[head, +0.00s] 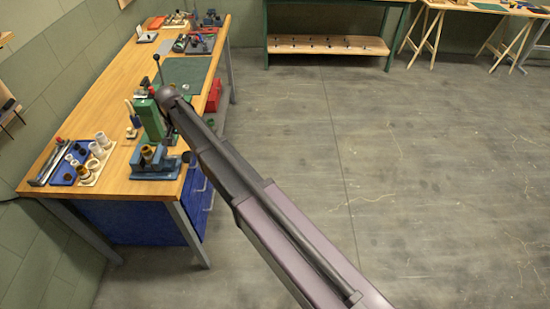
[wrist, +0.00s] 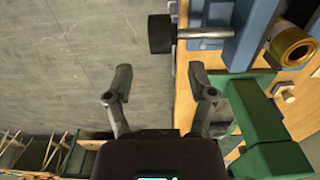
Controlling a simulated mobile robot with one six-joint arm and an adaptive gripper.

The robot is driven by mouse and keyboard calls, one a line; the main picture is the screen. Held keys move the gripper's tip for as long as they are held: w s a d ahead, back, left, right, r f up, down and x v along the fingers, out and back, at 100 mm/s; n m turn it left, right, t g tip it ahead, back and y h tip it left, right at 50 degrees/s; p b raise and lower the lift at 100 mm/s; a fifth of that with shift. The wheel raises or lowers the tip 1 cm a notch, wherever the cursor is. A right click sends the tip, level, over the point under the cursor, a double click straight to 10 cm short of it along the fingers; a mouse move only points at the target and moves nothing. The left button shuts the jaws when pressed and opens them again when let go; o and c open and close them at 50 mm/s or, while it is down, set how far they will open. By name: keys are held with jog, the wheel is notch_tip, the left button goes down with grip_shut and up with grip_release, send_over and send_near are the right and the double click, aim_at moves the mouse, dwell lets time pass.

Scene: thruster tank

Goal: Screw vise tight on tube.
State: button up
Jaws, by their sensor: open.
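The blue vise (head: 155,168) sits at the near right corner of the wooden workbench. In the wrist view the vise (wrist: 250,35) is at the top right. Its silver screw rod (wrist: 205,33) sticks out past the bench edge and ends in a black round knob (wrist: 160,33). A brass-coloured tube (wrist: 292,45) stands at the vise; whether the jaws touch it is not clear. My gripper (wrist: 161,76) is open and empty, its two fingers spread below the knob in the picture and apart from it. In the head view my arm hides the gripper.
A green press (head: 150,118) stands just behind the vise, close to my right finger in the wrist view (wrist: 262,115). A blue tray (head: 68,172) and a holder with pale cylinders (head: 98,160) lie to the left. The floor right of the bench is clear.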

jog(key=shift+r+p, duration=2.8)
jog(key=shift+r, duration=0.35)
jog(key=s+d+f+b, duration=0.2)
jog(key=d+f+b, duration=0.1)
jog(key=d, duration=0.7)
jog(key=s+d+f+b, duration=0.3)
jog(key=d+f+b, duration=0.1)
jog(key=d, duration=0.7)
jog(key=s+d+f+b, duration=0.3)
jog(key=d+f+b, duration=0.1)
jog(key=d, duration=0.6)
jog(key=shift+d+n, duration=0.25)
jog(key=shift+n, duration=0.05)
jog(key=shift+w, duration=0.1)
notch_tip(320, 180, up, 11)
jog(key=p, duration=1.1)
send_over(186, 153)
jog(key=shift+f, duration=0.1)
jog(key=shift+f, duration=0.15)
